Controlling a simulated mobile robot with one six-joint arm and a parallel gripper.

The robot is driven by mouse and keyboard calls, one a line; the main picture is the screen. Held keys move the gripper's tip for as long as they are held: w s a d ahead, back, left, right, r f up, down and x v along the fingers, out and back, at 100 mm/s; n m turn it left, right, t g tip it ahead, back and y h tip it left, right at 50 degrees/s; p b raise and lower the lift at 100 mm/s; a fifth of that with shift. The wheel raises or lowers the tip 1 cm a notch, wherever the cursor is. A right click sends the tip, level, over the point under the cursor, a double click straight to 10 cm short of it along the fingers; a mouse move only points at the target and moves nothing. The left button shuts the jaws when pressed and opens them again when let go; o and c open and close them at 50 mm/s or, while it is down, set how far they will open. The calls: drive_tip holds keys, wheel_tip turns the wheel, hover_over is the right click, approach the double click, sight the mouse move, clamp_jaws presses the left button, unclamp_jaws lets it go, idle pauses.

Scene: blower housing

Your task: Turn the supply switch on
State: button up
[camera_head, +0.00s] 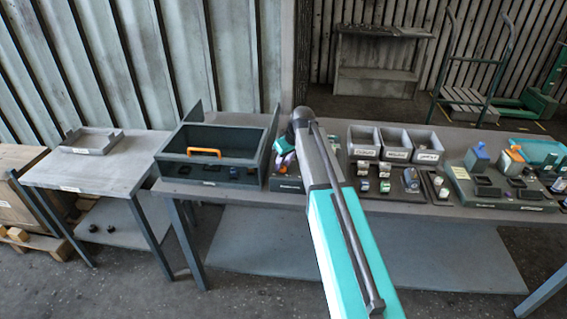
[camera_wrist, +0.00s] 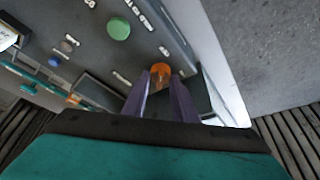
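In the wrist view a grey panel (camera_wrist: 85,25) carries a green round button (camera_wrist: 118,28), a small blue button (camera_wrist: 55,61) and an orange knob (camera_wrist: 160,68). The panel labels are too blurred to read, so I cannot tell for sure which part is the supply switch. My gripper (camera_wrist: 161,77) has two purple fingers with a gap between them. The orange knob shows at the fingertips, in line with the gap; contact cannot be made out. In the head view my arm hides most of the panel (camera_head: 284,184) and the gripper.
Left of my arm stands a dark open box (camera_head: 212,170) with an orange handle (camera_head: 204,152). Right of it are grey bins (camera_head: 363,153), small parts and a fixture board (camera_head: 500,200). A side table (camera_head: 95,172) holds a grey tray (camera_head: 92,141).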

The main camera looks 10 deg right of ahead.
drive_tip(key=c, duration=0.4)
drive_tip(key=shift+a+m, duration=0.1)
drive_tip(key=shift+m, duration=0.3)
drive_tip(key=m+b, duration=0.1)
drive_tip(key=m+h+b, duration=0.1)
drive_tip(key=m, duration=0.1)
drive_tip(key=shift+a+m+t+h, duration=0.1)
drive_tip(key=shift+m+t+h, duration=0.2)
drive_tip(key=m+h+b, duration=0.1)
drive_tip(key=m, duration=0.3)
drive_tip(key=shift+a+h+b, duration=0.15)
drive_tip(key=shift+h+b, duration=0.15)
drive_tip(key=shift+h, duration=0.1)
drive_tip(key=m+h+b, duration=0.1)
drive_tip(key=m, duration=0.2)
drive_tip(key=m+g+b, duration=0.1)
drive_tip(key=m, duration=0.1)
drive_tip(key=shift+w+a+m+h, duration=0.15)
drive_tip(key=shift+w+m+h, duration=0.05)
drive_tip(key=shift+m+h, duration=0.2)
drive_tip(key=shift+m+g+h+b, duration=0.4)
drive_tip(key=shift+m+g+b, duration=0.35)
drive_tip(key=shift+m, duration=1.15)
drive_tip(key=o, duration=1)
